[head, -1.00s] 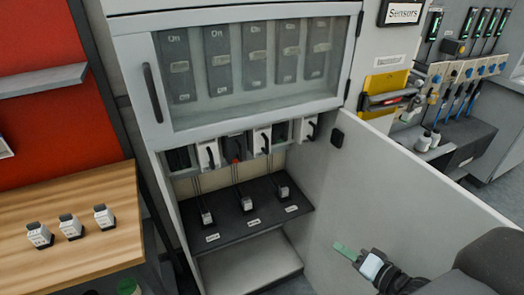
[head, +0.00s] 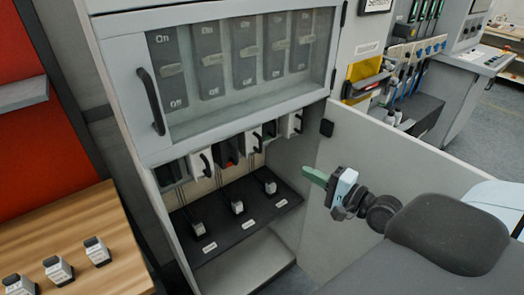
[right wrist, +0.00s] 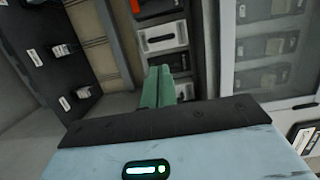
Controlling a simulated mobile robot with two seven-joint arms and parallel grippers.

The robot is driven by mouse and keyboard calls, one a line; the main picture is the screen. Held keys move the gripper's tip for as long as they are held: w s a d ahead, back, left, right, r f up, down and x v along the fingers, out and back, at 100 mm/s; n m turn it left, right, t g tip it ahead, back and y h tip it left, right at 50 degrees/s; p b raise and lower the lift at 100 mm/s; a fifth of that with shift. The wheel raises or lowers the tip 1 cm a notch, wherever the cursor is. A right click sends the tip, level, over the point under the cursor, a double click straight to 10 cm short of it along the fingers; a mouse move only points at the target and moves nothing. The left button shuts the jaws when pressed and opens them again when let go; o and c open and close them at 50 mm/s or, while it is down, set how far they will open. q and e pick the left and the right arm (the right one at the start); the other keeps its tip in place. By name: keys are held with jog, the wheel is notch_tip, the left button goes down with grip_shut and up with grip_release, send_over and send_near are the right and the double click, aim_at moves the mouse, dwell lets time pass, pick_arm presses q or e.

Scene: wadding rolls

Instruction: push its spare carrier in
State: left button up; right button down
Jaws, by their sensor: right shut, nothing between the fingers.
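A row of slots sits under the glass door of the grey cabinet (head: 130,120). White carriers with black handles stand in it: a left one (head: 194,165), a middle one (head: 247,147) and a right one (head: 285,127). Dark slots lie between them, one with a red mark (head: 229,163). I cannot tell which is the spare. My right gripper (head: 308,172) has green fingers, shut and empty, right of the row and apart from it. In the right wrist view its fingers (right wrist: 158,86) point toward a white carrier (right wrist: 163,38). My left gripper is not in view.
A black shelf (head: 225,228) below the row holds several small plugged connectors with labels. An open grey cabinet door (head: 385,160) stands at the right, near my right arm. A wooden table (head: 90,240) with white blocks is at the left.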

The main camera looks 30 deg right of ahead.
jog(key=shift+d+r, duration=0.1)
dwell(0.3)
jog(key=shift+w, duration=0.15)
send_near(252, 137)
jog(key=w+f, duration=0.1)
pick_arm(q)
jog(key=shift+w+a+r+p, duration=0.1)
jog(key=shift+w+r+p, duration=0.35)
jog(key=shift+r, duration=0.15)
pick_arm(e)
jog(key=shift+w+a+f, duration=0.15)
jog(key=shift+w+a, duration=0.05)
jog(key=shift+w, duration=0.3)
jog(key=shift+w+a+f, duration=0.1)
jog(key=shift+w+a, duration=0.1)
jog(key=shift+w, duration=0.3)
